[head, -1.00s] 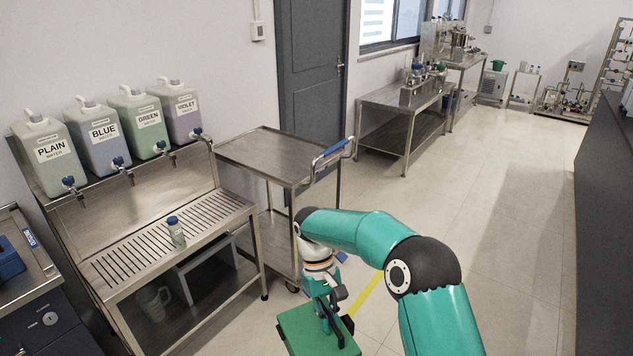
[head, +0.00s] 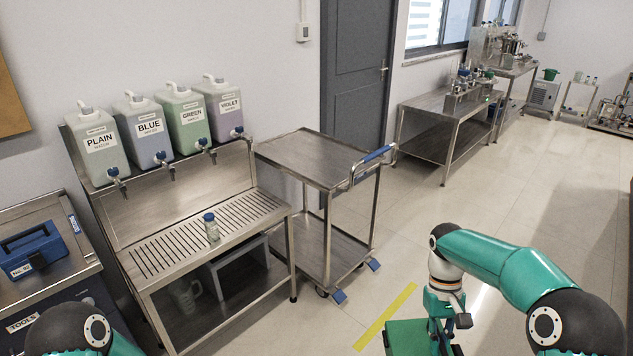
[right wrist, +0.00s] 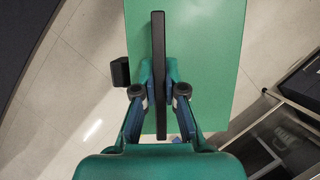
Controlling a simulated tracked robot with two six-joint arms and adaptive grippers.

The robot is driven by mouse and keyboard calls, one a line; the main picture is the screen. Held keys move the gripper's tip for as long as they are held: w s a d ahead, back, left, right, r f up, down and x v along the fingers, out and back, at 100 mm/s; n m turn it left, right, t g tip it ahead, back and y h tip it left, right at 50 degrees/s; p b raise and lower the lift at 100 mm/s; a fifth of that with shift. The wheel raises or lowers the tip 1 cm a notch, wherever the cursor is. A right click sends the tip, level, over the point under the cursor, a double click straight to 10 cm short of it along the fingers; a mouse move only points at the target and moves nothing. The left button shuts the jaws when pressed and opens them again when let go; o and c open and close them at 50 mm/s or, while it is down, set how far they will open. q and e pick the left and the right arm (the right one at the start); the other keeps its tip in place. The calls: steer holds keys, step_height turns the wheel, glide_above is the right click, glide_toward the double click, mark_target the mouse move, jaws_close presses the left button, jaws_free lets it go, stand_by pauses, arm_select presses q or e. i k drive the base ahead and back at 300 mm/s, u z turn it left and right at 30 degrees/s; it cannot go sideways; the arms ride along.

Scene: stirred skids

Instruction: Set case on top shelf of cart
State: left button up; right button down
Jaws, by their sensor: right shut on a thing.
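The green case (head: 405,340) hangs from my right gripper (head: 441,322) at the bottom of the head view, partly cut off by the frame edge. In the right wrist view the gripper (right wrist: 160,88) is shut on the case's black handle, with the green case face (right wrist: 210,60) beyond it. The steel cart (head: 328,218) stands ahead, left of the held case and apart from it. Its top shelf (head: 312,158) is bare and has a blue push handle (head: 375,155) at its right end. Only a part of my left arm shows at lower left; its gripper is out of view.
A blue case (head: 35,252) sits on the tool cabinet at far left. Floor with a yellow stripe (head: 386,316) is clear before the cart.

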mark_target(327, 160)
steer(key=z, duration=0.3)
steer(key=i, duration=1.7)
steer(key=u, duration=0.35)
